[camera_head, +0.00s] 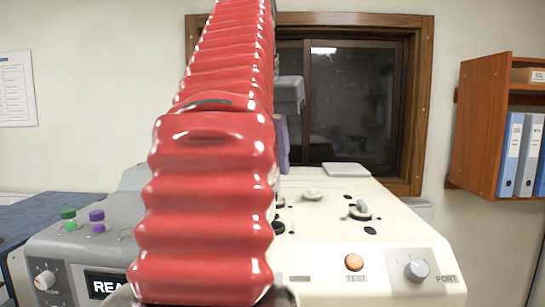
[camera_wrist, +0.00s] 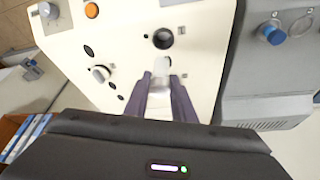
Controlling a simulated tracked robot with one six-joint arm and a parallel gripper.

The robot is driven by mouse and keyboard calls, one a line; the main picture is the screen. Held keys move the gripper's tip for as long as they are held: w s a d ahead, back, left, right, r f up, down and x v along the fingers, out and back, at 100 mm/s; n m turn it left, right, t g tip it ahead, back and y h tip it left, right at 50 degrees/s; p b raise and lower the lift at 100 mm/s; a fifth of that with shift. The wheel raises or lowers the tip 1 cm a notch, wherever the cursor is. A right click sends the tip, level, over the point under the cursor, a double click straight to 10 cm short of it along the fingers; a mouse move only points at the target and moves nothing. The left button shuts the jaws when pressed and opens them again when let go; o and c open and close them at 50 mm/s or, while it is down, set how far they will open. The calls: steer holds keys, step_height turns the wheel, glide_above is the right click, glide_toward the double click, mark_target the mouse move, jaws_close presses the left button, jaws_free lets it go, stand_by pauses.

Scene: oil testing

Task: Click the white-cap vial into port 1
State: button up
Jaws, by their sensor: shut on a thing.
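My gripper (camera_wrist: 163,77) has its two purple fingers closed around a pale piece between their tips, which looks like the white-cap vial (camera_wrist: 163,63). In the wrist view its tip points at a round black port (camera_wrist: 162,38) on the beige machine (camera_wrist: 205,30). The vial appears just short of the port in the picture; its height above the panel cannot be told. In the head view my red arm hides most of the gripper, and only part of a purple finger (camera_head: 283,145) shows above the machine. Port numbers are not readable.
An orange button (camera_head: 354,262) and a grey knob (camera_head: 416,270) are on the front. Green (camera_head: 68,217) and purple (camera_head: 97,217) caps stand on the grey unit at left.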

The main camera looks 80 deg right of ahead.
steer(key=shift+f, duration=2.75)
steer(key=shift+a+f, duration=0.15)
steer(key=shift+f, duration=0.1)
